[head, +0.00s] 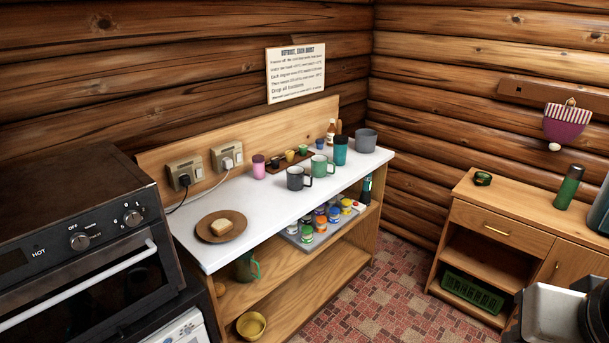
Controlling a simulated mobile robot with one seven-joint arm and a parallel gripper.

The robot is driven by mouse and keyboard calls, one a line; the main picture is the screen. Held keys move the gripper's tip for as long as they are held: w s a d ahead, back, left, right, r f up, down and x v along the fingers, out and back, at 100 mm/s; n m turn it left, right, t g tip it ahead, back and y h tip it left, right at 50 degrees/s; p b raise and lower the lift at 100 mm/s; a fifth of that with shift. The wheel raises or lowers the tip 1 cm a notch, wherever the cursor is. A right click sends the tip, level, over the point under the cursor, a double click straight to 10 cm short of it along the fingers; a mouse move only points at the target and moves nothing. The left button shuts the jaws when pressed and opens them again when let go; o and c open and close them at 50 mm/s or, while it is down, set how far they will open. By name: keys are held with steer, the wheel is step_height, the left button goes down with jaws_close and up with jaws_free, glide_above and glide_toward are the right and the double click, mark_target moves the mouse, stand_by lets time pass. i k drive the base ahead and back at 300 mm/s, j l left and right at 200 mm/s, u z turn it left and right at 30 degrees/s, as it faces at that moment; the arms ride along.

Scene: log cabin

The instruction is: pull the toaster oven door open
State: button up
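The toaster oven (62,205) is a large dark box at the left edge, partly cut off by the frame. Its front panel has two knobs, a small dark display and the word HOT. The toaster oven door (105,305) is below the panel, with dark glass and a long pale bar handle (85,288) across its upper part. The door looks shut; its lower left part is out of frame. My gripper does not show. Grey and black metal at the bottom right corner may be part of my arm, far from the oven.
A white-topped counter (200,247) right of the oven holds mugs, cups, a brown plate (221,227) with bread and a grey pot (366,140). Its shelves hold jars and a yellow bowl (251,325). A wooden cabinet (490,222) stands right. Tiled floor (385,290) between them is clear.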

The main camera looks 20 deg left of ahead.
mark_target(74, 299)
steer(key=j+u, duration=0.1)
steer(key=u, duration=2.55)
steer(key=i+j+z, duration=0.2)
steer(key=z, duration=0.2)
steer(key=i+j+z, duration=0.15)
steer(key=j+z, duration=0.25)
